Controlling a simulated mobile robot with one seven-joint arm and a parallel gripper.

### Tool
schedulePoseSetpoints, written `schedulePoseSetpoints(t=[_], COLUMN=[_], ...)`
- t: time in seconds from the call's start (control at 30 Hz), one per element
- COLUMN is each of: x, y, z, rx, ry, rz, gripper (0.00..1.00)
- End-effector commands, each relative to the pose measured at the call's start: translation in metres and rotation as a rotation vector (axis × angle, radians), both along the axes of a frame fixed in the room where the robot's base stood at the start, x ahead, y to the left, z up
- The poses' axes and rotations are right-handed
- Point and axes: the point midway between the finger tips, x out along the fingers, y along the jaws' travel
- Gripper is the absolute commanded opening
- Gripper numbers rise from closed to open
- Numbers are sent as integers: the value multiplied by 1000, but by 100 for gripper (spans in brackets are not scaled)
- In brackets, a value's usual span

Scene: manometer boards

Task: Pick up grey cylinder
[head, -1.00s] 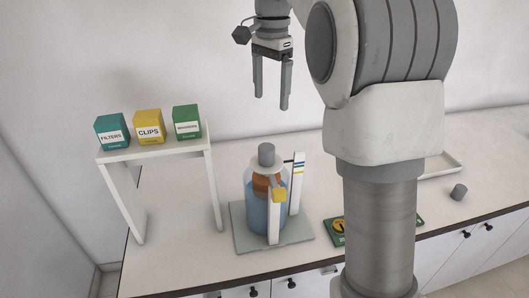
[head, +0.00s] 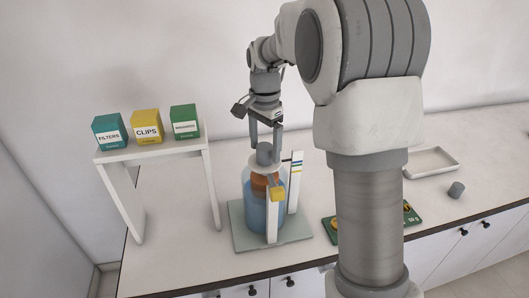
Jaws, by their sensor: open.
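One grey cylinder (head: 264,155) stands upright on top of the blue-filled clear vessel (head: 256,212), which has an orange-brown part inside.
The vessel stands on a grey-green base (head: 240,240) beside white upright posts with a yellow piece (head: 278,194). A white shelf (head: 150,152) at left carries labelled boxes. A green board (head: 331,230) is partly hidden by my arm. A shallow white tray (head: 431,174) lies at right.

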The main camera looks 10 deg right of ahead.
Motion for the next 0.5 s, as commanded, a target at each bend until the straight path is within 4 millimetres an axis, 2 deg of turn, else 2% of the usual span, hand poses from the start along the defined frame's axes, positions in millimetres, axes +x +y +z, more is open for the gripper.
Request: schedulePoseSetpoints(t=[0.3,0.5], x=[0,0], y=[0,0], z=[-6,-6], rx=[0,0], ry=[-2,-2], rz=[0,0], gripper=[86,50])
